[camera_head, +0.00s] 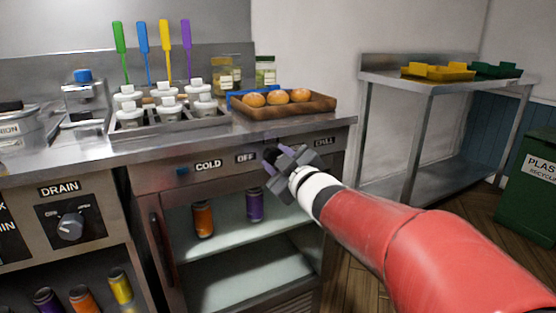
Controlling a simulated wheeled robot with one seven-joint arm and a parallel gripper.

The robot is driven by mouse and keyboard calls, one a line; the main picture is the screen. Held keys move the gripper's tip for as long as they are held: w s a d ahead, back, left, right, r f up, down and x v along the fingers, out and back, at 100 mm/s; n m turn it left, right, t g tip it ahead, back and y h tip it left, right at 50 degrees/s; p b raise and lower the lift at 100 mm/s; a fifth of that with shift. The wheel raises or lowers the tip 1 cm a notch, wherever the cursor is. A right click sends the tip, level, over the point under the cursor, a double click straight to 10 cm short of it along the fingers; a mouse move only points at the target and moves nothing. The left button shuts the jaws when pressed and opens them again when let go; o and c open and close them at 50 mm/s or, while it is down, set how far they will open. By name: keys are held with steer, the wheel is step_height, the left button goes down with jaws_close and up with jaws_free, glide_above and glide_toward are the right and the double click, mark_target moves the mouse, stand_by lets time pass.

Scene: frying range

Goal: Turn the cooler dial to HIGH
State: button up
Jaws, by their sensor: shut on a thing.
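The cooler (155,178) is the steel cabinet under the counter, with an open front. Its panel carries the labels COLD (208,165), OFF (245,158) and CHILL (323,141); I see no HIGH label. My gripper (271,158) is at this panel, between OFF and CHILL, shut on what appears to be the cooler dial. The dial is mostly hidden by the gripper, so its pointer and setting cannot be read.
An orange can (203,219) and a purple can (254,205) stand inside the cooler. A tray (321,105) of buns and several bottles stand on the counter above. A DRAIN knob (70,227) is at left. A steel table (400,80) and green bin (528,190) are at right.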

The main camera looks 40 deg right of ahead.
steer(key=shift+f, duration=0.1)
steer(key=o, duration=1)
steer(key=shift+s, duration=0.1)
steer(key=v, duration=0.7)
steer(key=shift+s+p, duration=0.35)
steer(key=shift+p, duration=0.05)
steer(key=shift+a, duration=0.1)
